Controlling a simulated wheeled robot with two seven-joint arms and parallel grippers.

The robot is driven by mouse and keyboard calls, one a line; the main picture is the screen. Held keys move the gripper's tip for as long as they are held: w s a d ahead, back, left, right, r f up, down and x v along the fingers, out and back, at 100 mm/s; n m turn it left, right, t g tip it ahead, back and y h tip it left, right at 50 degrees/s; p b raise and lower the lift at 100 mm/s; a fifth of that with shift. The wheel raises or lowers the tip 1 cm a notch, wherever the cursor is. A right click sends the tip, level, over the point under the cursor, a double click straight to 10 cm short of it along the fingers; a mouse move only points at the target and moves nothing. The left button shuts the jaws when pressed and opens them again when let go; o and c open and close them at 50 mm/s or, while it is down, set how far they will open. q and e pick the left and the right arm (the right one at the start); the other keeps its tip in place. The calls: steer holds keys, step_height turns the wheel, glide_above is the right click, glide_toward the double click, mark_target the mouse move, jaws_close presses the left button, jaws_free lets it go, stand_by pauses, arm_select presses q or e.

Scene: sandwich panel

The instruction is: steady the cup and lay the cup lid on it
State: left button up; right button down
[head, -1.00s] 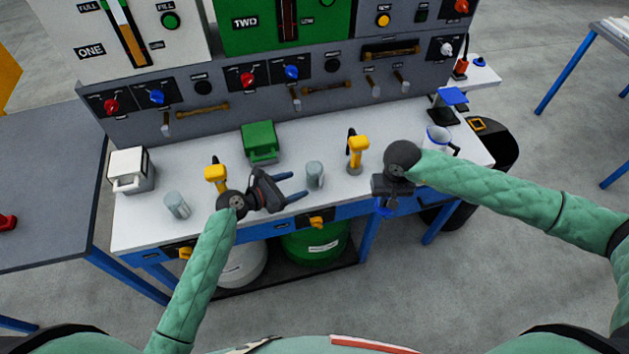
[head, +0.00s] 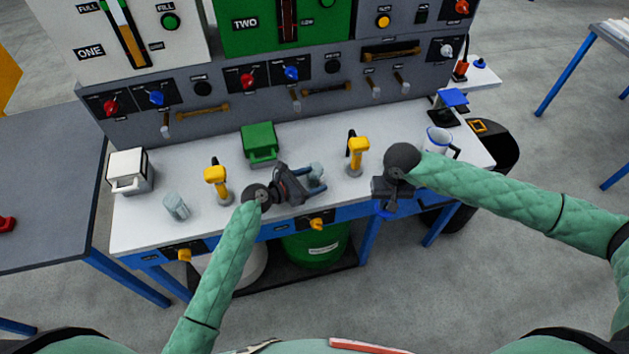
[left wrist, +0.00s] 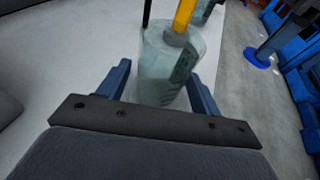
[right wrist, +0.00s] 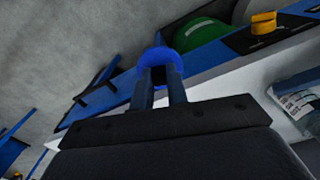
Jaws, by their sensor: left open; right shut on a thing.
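The grey translucent cup (head: 317,171) stands upright near the front of the white bench. My left gripper (head: 310,181) is open, with its fingers on either side of the cup. In the left wrist view the cup (left wrist: 163,68) is between the two blue fingers (left wrist: 160,80); contact cannot be told. My right gripper (head: 391,207) is shut on the blue round cup lid (right wrist: 160,56) and holds it off the bench's front edge, right of the cup. In the head view the lid is mostly hidden by the gripper.
A second grey cup (head: 176,207) stands at the left. Yellow-topped taps (head: 216,175) and (head: 358,145) flank the cup.

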arm_select(q)
steer(key=shift+c, duration=0.3)
steer(key=c, duration=0.5)
arm_select(e)
steer(key=w+a+r+m, duration=0.1)
steer(key=w+a+r, duration=0.4)
steer(key=a, duration=0.5)
steer(key=w+a+r+m, duration=0.2)
steer(key=w+a+r, duration=0.3)
steer(key=a, duration=0.5)
step_height(320, 180, up, 2)
steer(key=shift+a+r, duration=0.1)
steer(key=shift+a, duration=0.25)
